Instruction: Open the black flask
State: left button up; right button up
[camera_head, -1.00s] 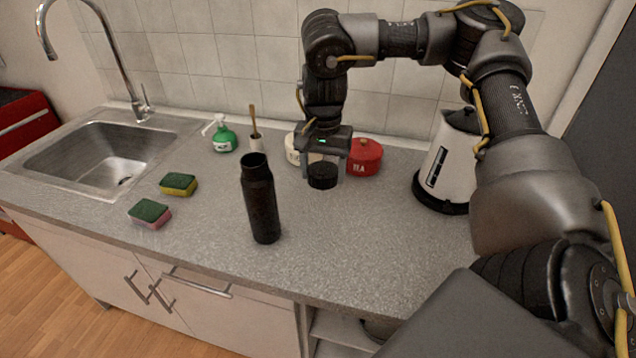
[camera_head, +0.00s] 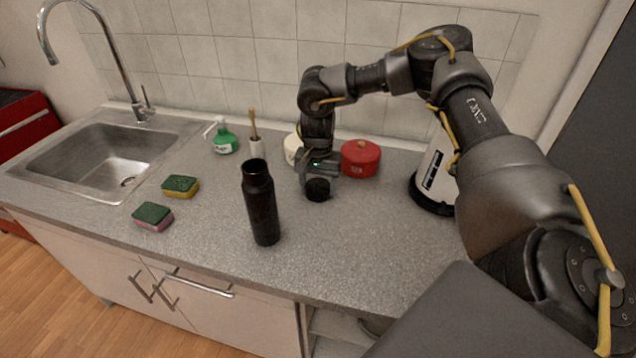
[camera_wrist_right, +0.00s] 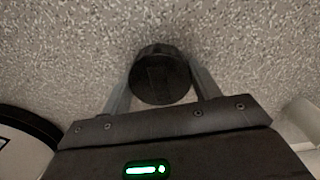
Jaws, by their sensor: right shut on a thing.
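The black flask (camera_head: 262,208) stands upright on the grey counter, and its top is open with no lid on it. Its black lid (camera_head: 317,190) is at my right gripper (camera_head: 318,181), to the right of the flask and low over the counter. In the right wrist view the lid (camera_wrist_right: 160,76) sits between the two fingers of the right gripper (camera_wrist_right: 160,88), which are shut on it. I cannot tell whether the lid touches the counter. My left gripper is not in view.
A red pot (camera_head: 361,159) and a white pot (camera_head: 292,149) stand behind my right gripper. A kettle (camera_head: 433,180) is to the right. The front counter is clear.

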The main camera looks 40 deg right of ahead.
aim_at(318, 186)
jog(key=shift+s, duration=0.1)
jog(key=shift+f, duration=0.1)
jog(key=o, duration=1.1)
jog(key=shift+r, duration=0.6)
notch_tip(318, 186, up, 11)
jog(key=shift+r, duration=0.1)
